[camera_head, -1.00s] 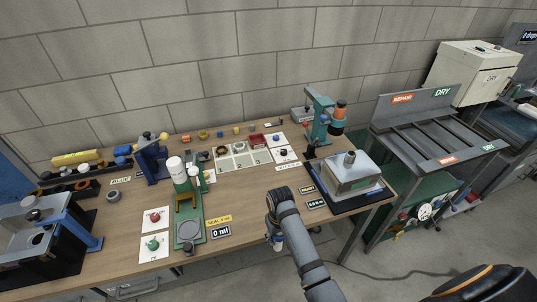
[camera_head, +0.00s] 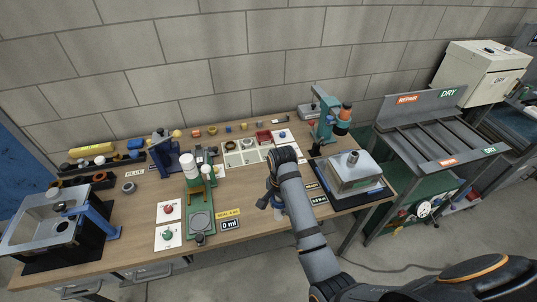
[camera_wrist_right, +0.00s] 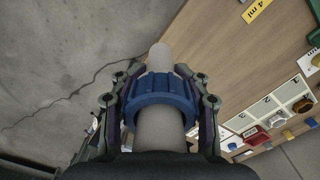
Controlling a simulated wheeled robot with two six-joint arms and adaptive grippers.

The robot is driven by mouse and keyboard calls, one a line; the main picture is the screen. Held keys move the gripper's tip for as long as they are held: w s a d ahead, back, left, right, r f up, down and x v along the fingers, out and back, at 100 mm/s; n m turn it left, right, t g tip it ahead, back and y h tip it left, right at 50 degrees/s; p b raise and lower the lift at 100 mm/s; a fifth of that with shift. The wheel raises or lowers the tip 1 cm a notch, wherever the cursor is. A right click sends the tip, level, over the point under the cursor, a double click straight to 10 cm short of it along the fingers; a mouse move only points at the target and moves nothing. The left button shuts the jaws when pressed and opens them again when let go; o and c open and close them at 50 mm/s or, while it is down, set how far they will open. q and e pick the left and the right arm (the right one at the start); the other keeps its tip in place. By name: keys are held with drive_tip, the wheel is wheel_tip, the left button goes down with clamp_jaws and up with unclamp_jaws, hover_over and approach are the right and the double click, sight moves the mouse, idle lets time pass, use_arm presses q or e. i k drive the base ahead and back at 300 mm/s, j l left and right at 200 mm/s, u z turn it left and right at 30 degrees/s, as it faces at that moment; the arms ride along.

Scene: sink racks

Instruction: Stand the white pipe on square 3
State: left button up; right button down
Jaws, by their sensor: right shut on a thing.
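The white pipe (camera_wrist_right: 159,128) with a blue ribbed collar (camera_wrist_right: 160,90) fills the middle of the right wrist view. My right gripper (camera_wrist_right: 160,92) is shut on it, its fingers on both sides of the collar. The row of white squares (camera_head: 234,159) lies further back on the table. It also shows in the right wrist view (camera_wrist_right: 240,122). My left gripper is not in view.
A green stand (camera_head: 199,222) with white containers is left of the right gripper. A grey box (camera_head: 349,178) on a black mat is to its right. A red tray (camera_head: 264,137) and small coloured parts sit around the squares. A teal press (camera_head: 325,122) stands behind.

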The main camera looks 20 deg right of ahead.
sight(268, 153)
drive_tip(key=i, duration=1)
